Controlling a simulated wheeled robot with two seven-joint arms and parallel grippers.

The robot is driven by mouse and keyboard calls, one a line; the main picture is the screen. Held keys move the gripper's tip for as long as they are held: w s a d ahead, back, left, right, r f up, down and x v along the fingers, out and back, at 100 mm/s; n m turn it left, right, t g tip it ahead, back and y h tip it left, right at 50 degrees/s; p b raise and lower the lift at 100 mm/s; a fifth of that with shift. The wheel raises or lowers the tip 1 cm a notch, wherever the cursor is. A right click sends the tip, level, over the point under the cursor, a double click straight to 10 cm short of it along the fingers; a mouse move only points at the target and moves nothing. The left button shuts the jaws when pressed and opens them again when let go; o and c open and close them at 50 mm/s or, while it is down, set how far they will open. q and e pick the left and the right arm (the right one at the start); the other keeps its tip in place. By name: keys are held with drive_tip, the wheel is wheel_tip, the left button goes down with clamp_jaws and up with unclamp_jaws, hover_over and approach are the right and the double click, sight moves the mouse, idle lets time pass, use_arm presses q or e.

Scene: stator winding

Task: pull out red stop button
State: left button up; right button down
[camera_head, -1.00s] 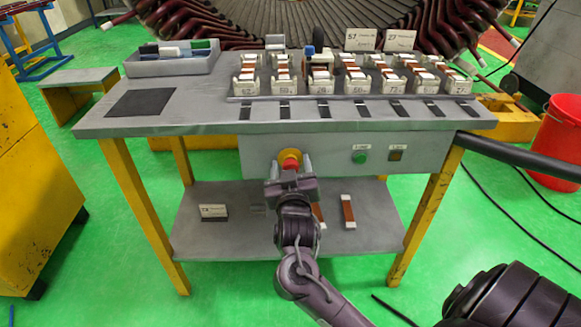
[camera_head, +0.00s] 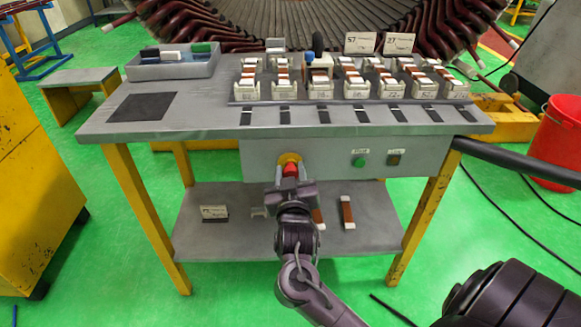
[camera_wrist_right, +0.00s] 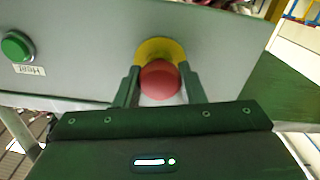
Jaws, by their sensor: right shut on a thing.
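The red stop button (camera_head: 290,169) sits on a yellow ring (camera_head: 289,158) on the grey front panel under the table top. In the right wrist view the red button (camera_wrist_right: 160,80) shows between my two fingers, with the yellow ring (camera_wrist_right: 160,49) behind it. My right gripper (camera_head: 291,172) is at the button with a finger on either side, shut on it; it also shows in the right wrist view (camera_wrist_right: 162,88). My left gripper is not in view.
A green button (camera_head: 359,162) and a small dark switch (camera_head: 394,160) are on the same panel to the right. The lower shelf (camera_head: 375,225) below holds a label card (camera_head: 214,212) and brown-white pieces (camera_head: 347,212). A red bucket (camera_head: 558,140) stands at the right.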

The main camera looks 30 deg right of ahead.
drive_tip(key=shift+f, duration=0.1)
drive_tip(key=c, duration=0.9)
unclamp_jaws()
drive_tip(key=shift+s, duration=0.1)
drive_tip(key=shift+a, duration=0.1)
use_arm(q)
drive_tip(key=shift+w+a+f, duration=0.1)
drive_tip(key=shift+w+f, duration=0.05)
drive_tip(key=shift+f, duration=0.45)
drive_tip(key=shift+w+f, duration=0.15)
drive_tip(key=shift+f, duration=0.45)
use_arm(e)
drive_tip(key=v, duration=0.7)
drive_tip(key=shift+s+a, duration=0.15)
drive_tip(key=shift+s, duration=0.2)
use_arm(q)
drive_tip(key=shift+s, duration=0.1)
